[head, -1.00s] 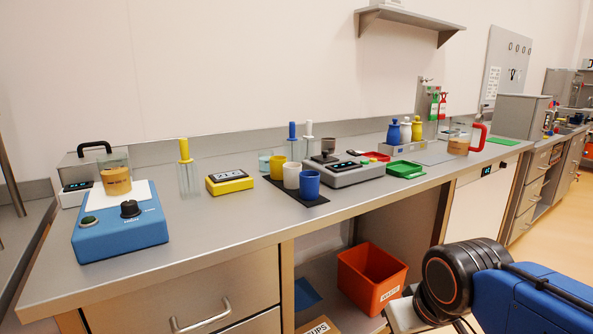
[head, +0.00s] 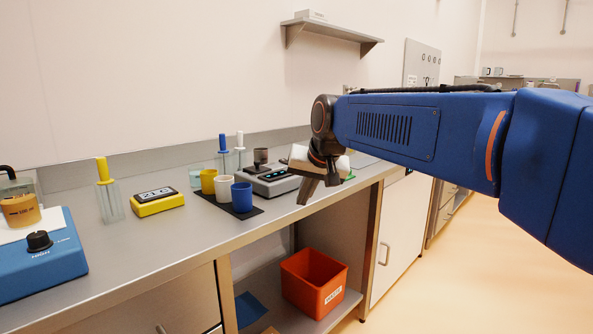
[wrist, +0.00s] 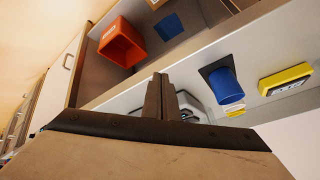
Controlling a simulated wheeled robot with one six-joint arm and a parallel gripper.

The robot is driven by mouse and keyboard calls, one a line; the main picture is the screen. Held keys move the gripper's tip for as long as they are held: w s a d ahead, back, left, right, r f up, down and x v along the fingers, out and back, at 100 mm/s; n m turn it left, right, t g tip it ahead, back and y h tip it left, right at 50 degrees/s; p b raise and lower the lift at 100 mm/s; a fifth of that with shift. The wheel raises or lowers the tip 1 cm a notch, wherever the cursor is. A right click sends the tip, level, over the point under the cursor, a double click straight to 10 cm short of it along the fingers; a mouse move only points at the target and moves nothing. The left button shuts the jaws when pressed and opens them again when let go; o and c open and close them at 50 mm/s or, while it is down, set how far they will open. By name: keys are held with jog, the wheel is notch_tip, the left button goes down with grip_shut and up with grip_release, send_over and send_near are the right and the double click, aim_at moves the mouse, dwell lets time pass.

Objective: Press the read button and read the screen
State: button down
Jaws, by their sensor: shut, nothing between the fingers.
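A grey instrument (head: 272,187) with a small dark display stands on the bench, a dark cup (head: 261,157) on its top. My gripper partly hides its right side. A yellow box (head: 157,206) with a screen on top sits further left; its characters are too small to read surely. It also shows in the wrist view (wrist: 285,83). I cannot tell which button is the read button. My gripper (head: 305,196) is shut and empty, pointing down near the bench's front edge, right of the grey instrument. In the wrist view its fingers (wrist: 160,95) are together.
Yellow, white and blue cups (head: 242,197) stand on a dark mat left of the grey instrument. A blue device (head: 40,262) with a black knob is at the far left. An orange bin (head: 313,285) sits below the bench. The bench front between devices is clear.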

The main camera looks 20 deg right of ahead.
jog(key=w+d+r+m, duration=0.1)
jog(key=w+d+r, duration=0.2)
jog(key=w, duration=0.4)
jog(key=w+d+r+m+t, duration=0.1)
jog(key=w+d+r+m, duration=0.1)
jog(key=w+r, duration=0.3)
jog(key=w+d+r+m+t, duration=0.1)
jog(key=w+d+r, duration=0.3)
jog(key=w, duration=0.7)
jog(key=shift+w+d+r+m+h, duration=0.15)
jog(key=shift+d+r+m+h, duration=0.15)
jog(key=shift+m, duration=0.1)
jog(key=shift+f, duration=0.1)
jog(key=shift+f, duration=4.3)
jog(key=shift+f, duration=0.85)
jog(key=shift+r, duration=0.85)
jog(key=shift+r, duration=2.5)
